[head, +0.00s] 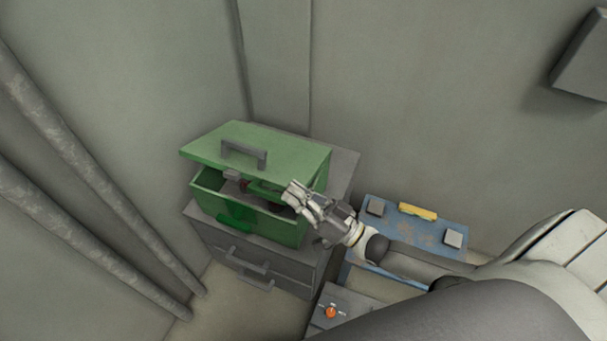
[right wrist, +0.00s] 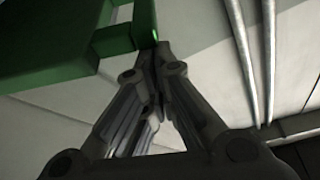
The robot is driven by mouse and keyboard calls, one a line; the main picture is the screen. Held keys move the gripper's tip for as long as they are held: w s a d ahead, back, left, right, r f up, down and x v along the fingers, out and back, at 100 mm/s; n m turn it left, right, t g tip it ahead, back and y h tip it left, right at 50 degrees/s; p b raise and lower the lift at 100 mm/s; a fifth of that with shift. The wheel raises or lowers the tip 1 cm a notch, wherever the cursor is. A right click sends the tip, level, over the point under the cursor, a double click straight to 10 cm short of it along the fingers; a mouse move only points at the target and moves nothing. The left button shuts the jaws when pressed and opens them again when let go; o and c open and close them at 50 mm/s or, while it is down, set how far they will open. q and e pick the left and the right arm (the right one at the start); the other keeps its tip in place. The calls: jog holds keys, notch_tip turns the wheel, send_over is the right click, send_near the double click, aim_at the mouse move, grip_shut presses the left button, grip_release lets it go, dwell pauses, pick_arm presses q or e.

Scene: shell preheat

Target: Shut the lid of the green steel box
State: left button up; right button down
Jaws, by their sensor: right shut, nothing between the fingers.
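The green steel box (head: 265,225) sits on a grey drawer cabinet in the corner. Its lid (head: 290,157), with a grey handle on top, is partly open and tilted, leaving a gap at the front and right. Dark items show inside. My right gripper (head: 292,192) is at the box's right front, at the height of the gap, in front of the lid's right end. It is shut and empty. In the right wrist view the shut fingertips (right wrist: 150,50) are close to a green part (right wrist: 145,22); I cannot tell whether they touch. My left gripper is out of view.
The grey cabinet (head: 243,255) has drawers with handles. A blue worn surface (head: 400,232) to the right carries a yellow item (head: 417,211) and small grey blocks. A grey panel with an orange knob (head: 331,312) is in front. Pipes (head: 75,150) run along the left wall.

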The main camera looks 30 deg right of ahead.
notch_tip(320, 180, down, 9)
jog(key=s+a+n+g+y+b, duration=0.1)
jog(key=s+a+n+y+b, duration=0.1)
jog(key=n+b, duration=0.2)
jog(key=shift+a+n+b, duration=0.25)
jog(key=shift+n+b, duration=0.05)
jog(key=shift+b, duration=0.8)
jog(key=shift+s+r, duration=0.1)
jog(key=shift+r, duration=0.05)
